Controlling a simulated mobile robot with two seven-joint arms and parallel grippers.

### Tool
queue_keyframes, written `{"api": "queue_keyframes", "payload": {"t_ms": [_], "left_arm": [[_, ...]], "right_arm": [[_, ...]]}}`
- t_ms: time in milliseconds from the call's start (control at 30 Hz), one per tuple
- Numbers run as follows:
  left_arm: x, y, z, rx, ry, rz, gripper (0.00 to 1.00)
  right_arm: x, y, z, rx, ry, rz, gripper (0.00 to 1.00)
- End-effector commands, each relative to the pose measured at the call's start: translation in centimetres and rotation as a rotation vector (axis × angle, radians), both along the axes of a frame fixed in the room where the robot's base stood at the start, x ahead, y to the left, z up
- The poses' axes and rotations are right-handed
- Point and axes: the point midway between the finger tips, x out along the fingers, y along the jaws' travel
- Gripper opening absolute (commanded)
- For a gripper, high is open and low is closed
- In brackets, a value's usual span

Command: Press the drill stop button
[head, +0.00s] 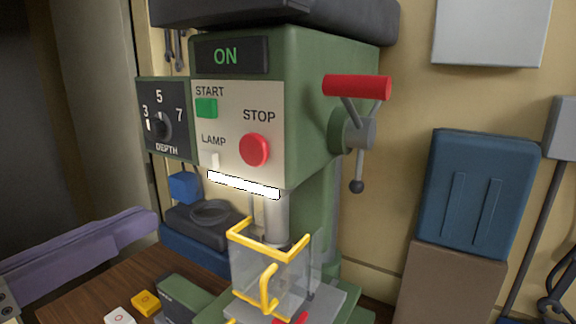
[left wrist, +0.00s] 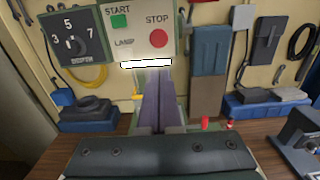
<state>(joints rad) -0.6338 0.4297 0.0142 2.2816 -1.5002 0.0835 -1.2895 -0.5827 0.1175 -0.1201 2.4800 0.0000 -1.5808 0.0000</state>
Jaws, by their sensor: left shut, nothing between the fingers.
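The stop button (head: 254,150) is a round red button on the pale control panel of the green drill press, under the word STOP. It also shows in the left wrist view (left wrist: 158,38), above the fingertips. The display (head: 226,56) at the top of the drill reads ON in green. My left gripper (head: 150,220) comes in from the left edge, shut and empty, below and to the left of the button and apart from it. In the left wrist view its purple fingers (left wrist: 159,82) are together and point toward the drill. My right gripper is not in view.
The green start button (head: 206,107), white lamp switch (head: 209,159) and depth dial (head: 160,126) are near the stop button. A yellow-edged clear guard (head: 269,270) stands below. A red-handled lever (head: 356,87) sticks out on the right. Small blocks (head: 145,302) lie on the bench.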

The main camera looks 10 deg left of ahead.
Motion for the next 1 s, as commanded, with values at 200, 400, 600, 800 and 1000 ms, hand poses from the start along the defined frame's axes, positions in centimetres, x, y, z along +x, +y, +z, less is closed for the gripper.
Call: {"api": "queue_keyframes", "payload": {"t_ms": [200, 400, 600, 800, 1000], "left_arm": [[3.4, -1.2, 0.8, -0.002, -0.003, 0.001, 0.0], [7.1, -2.6, 0.6, -0.003, -0.003, 0.0, 0.0], [10.3, -3.8, 0.5, -0.003, -0.002, -0.001, 0.0], [12.0, -4.4, 0.3, -0.002, 0.0, -0.002, 0.0], [12.3, -4.5, 0.2, -0.002, 0.001, -0.002, 0.0]], "right_arm": [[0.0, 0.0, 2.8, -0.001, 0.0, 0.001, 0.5], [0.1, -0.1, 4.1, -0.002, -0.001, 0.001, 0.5], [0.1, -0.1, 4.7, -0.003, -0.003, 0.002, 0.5], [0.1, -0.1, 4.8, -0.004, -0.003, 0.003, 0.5], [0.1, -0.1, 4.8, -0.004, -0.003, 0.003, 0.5]]}}
